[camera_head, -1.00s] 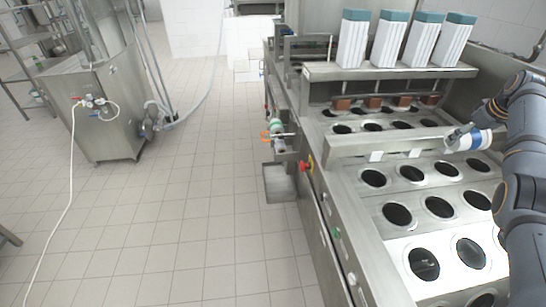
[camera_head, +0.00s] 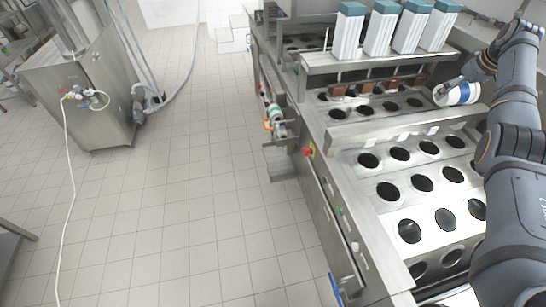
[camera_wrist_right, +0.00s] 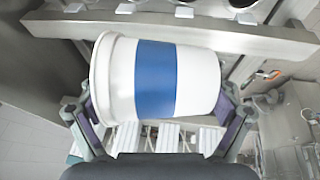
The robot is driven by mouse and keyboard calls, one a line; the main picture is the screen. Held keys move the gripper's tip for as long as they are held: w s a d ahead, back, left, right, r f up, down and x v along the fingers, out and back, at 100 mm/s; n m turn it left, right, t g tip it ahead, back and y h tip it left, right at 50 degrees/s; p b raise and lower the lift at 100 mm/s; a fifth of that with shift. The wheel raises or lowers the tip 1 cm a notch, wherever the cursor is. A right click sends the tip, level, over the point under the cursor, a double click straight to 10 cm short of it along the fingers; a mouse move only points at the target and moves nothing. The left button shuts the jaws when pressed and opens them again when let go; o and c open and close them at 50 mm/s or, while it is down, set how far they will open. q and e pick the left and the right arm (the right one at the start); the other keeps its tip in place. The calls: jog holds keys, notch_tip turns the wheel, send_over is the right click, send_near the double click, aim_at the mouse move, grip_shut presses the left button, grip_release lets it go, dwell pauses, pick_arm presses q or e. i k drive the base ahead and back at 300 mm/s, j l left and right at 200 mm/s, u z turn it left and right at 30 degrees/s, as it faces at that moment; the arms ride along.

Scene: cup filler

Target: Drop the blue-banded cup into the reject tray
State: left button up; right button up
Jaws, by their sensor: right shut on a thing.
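The blue-banded cup (camera_head: 462,92) is white with a wide blue band and lies on its side in my right gripper (camera_head: 446,94). It is in the air above the right part of the filling machine. In the right wrist view the cup (camera_wrist_right: 155,78) lies crosswise between the two fingers of the gripper (camera_wrist_right: 158,112), which is shut on it. I cannot tell for sure which thing is the reject tray. A small grey metal tray (camera_head: 284,168) hangs low on the machine's left side. My left gripper is not in view.
The filling machine's steel top (camera_head: 375,214) has rows of round holes. A raised rail (camera_head: 385,133) crosses it. White cartons with teal tops (camera_head: 347,38) stand on a shelf behind. A blue-edged thing (camera_head: 335,288) shows at the machine's near left side.

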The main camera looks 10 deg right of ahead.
aim_at(275, 169)
jog(key=i+j+z, duration=0.1)
jog(key=j, duration=0.6)
jog(key=i+j+z, duration=0.1)
jog(key=j, duration=0.65)
jog(key=i+j+z, duration=0.1)
jog(key=i+j, duration=0.15)
jog(key=j, duration=0.45)
jog(key=i+j+z, duration=0.15)
jog(key=j, duration=0.6)
jog(key=k, duration=0.05)
